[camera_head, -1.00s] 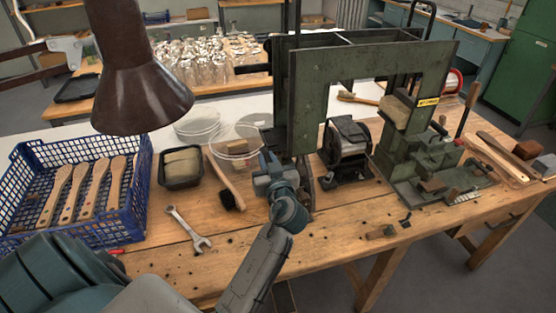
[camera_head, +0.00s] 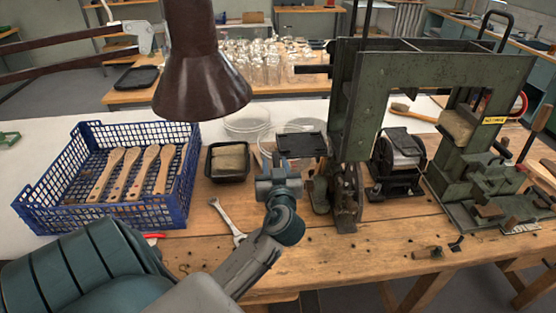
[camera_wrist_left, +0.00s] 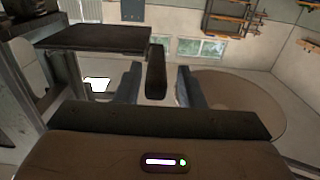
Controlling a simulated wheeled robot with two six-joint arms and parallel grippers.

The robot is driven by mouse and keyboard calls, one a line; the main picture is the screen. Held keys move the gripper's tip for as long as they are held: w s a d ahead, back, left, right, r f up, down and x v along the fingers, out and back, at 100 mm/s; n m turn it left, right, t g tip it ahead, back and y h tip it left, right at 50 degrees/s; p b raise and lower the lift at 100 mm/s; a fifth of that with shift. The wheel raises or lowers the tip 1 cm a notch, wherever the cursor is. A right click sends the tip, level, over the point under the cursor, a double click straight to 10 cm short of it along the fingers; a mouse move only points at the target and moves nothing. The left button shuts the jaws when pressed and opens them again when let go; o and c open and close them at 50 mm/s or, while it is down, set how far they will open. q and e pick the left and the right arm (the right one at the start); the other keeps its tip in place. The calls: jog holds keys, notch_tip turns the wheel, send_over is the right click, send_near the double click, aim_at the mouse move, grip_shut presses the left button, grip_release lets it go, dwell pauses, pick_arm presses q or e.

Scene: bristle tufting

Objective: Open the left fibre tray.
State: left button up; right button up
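A flat dark tray (camera_head: 302,144), which looks like the left fibre tray, sits at the left side of the green tufting machine (camera_head: 385,95). It also shows as a dark slab in the left wrist view (camera_wrist_left: 92,38). My left gripper (camera_head: 277,163) is at the tray's near left edge. In the left wrist view its two fingers (camera_wrist_left: 156,85) stand apart, with a dark upright bar (camera_wrist_left: 156,72) between them and gaps visible on both sides. I cannot tell whether the bar belongs to the tray. My right gripper is not in view.
A blue crate (camera_head: 40,215) with wooden brush handles stands at the left. A black tub (camera_head: 227,178), a wrench (camera_head: 228,222) and clear round dishes (camera_head: 247,120) lie between crate and machine. A brown lamp shade (camera_head: 200,90) hangs above. The front middle of the bench is mostly clear.

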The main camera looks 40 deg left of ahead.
pick_arm(q)
jog(key=shift+s+a, duration=0.1)
jog(key=shift+a, duration=0.05)
jog(key=shift+s+d+f, duration=0.1)
jog(key=shift+s+d, duration=0.05)
jog(key=shift+d, duration=0.3)
jog(key=b+v, duration=0.4)
jog(key=v, duration=0.6)
jog(key=shift+s+a, duration=0.15)
